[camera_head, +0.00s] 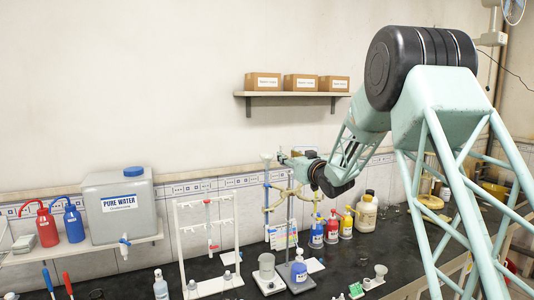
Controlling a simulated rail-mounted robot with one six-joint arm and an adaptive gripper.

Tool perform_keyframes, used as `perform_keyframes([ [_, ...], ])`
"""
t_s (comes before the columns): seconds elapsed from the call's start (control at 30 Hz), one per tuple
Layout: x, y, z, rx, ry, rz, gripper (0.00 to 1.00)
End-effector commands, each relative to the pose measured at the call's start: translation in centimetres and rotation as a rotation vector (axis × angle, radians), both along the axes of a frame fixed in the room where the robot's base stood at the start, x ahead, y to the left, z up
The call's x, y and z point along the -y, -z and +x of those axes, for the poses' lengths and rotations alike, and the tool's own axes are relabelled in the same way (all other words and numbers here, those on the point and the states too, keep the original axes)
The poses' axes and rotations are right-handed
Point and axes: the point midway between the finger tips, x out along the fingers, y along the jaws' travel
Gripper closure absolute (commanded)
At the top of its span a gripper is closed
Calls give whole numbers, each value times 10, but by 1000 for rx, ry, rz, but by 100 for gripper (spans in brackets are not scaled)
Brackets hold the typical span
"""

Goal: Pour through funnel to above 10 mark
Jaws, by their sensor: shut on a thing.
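A pale funnel (266,157) sits at the top of a slim upright tube (266,188), which looks like a burette, on the bench stand. My gripper (286,160) is just right of the funnel at about its height. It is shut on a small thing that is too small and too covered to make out. I cannot tell whether that thing touches the funnel or is tilted. The 10 mark and the liquid level in the tube are too small to read. Yellow clamp arms (278,205) reach to the tube. A grey beaker (267,266) stands below, near the stand's base.
Red, blue and yellow bottles (332,228) stand behind, below my arm. A white rack with a red-marked tube (209,225) is to the left. A shelf with boxes (292,95) hangs above.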

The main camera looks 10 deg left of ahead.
Motion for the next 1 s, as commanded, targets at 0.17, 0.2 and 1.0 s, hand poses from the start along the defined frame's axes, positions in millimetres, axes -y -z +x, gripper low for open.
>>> perform_keyframes([
  [0.17,1,-2,1,-18,1,18,80],
  [0.2,1,-2,1,-21,1,21,80],
  [1.0,2,-9,2,-28,1,27,80],
])
